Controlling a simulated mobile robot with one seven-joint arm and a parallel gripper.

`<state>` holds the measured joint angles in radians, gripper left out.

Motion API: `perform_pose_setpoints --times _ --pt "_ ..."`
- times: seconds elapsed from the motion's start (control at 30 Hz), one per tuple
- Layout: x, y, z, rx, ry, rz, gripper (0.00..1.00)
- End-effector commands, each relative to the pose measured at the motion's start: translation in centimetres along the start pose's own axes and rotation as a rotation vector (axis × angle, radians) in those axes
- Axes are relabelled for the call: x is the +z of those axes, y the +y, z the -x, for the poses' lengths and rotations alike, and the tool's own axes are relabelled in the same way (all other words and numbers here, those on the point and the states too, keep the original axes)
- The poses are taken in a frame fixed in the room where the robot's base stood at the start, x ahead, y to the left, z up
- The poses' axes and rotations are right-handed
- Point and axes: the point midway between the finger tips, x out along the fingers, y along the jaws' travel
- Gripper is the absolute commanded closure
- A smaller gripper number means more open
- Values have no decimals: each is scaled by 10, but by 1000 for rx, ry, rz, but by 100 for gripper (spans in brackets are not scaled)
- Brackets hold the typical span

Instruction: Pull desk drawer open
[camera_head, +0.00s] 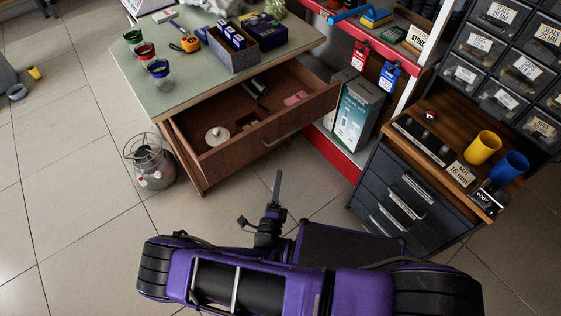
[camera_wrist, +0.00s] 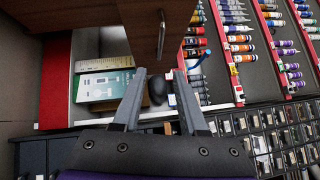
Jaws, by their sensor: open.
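The desk (camera_head: 175,95) has a pale green top and stands at the upper left of the head view. Its brown wooden drawer (camera_head: 225,160) is pulled out, and its inside shows. The drawer's bar handle (camera_head: 281,137) is on the front panel; it also shows in the wrist view (camera_wrist: 161,36). My gripper (camera_head: 276,180) is in front of the drawer, apart from the handle. In the wrist view my gripper (camera_wrist: 159,73) has its two fingers spread with nothing held between them, and the drawer front (camera_wrist: 135,25) lies beyond the fingertips.
The drawer holds a white round lid (camera_head: 216,136) and small items. Cups (camera_head: 159,73) and a divided box (camera_head: 232,48) stand on the desk. A wire-caged jar (camera_head: 150,163) is on the floor at left. A dark drawer cabinet (camera_head: 400,195) stands at right.

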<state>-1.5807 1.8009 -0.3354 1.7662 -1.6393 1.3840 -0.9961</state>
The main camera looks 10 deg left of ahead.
Motion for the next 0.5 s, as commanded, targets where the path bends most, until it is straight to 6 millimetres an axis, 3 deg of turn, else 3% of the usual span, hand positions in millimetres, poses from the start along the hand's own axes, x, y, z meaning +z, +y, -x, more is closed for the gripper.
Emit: perform_pose_setpoints --times 0.2,0.5 --pt "0 0 27 1 -2 0 58" --pt "0 0 31 -1 0 0 58"
